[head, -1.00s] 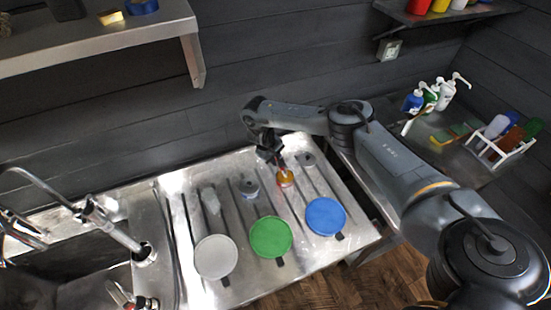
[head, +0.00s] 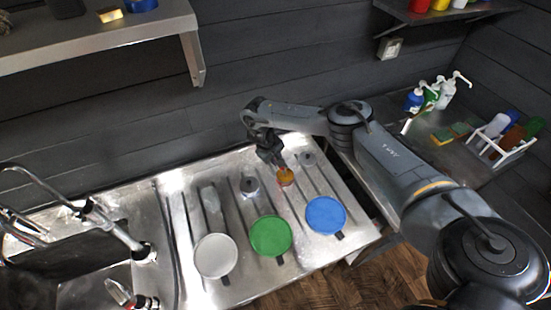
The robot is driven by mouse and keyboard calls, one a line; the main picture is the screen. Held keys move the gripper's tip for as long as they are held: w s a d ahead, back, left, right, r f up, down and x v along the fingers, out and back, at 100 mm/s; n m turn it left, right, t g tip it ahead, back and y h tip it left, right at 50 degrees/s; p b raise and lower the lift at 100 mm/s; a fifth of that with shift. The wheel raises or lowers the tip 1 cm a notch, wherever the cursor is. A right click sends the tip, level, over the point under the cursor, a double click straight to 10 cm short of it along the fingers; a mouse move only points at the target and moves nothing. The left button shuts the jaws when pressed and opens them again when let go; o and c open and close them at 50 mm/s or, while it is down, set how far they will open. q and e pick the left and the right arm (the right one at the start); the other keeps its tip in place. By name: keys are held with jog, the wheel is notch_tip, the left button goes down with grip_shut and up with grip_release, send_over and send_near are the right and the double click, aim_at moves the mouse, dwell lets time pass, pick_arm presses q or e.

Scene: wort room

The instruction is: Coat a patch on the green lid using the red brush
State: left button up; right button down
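The green lid (head: 270,237) lies flat on the ribbed metal drainboard, between a white lid (head: 216,256) and a blue lid (head: 326,215). My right gripper (head: 276,161) points down over the back part of the drainboard, behind the green lid. A small orange-red item (head: 286,177) sits right at its fingertips; it may be the red brush, but it is too small to be sure. I cannot tell whether the fingers are closed on it. My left gripper is out of view.
A grey metal piece (head: 249,187) and another (head: 307,158) stand on the drainboard behind the lids. A sink with a tap (head: 112,228) is at left. A side table at right holds bottles (head: 430,95), sponges and a white rack (head: 500,150). A metal shelf (head: 100,37) overhangs upper left.

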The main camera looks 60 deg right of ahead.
dwell(0.5)
jog(key=shift+f+p, duration=0.1)
jog(key=shift+p, duration=0.2)
dwell(0.7)
jog(key=shift+r+p, duration=0.35)
notch_tip(320, 180, up, 6)
jog(key=p, duration=0.7)
jog(key=shift+r, duration=0.25)
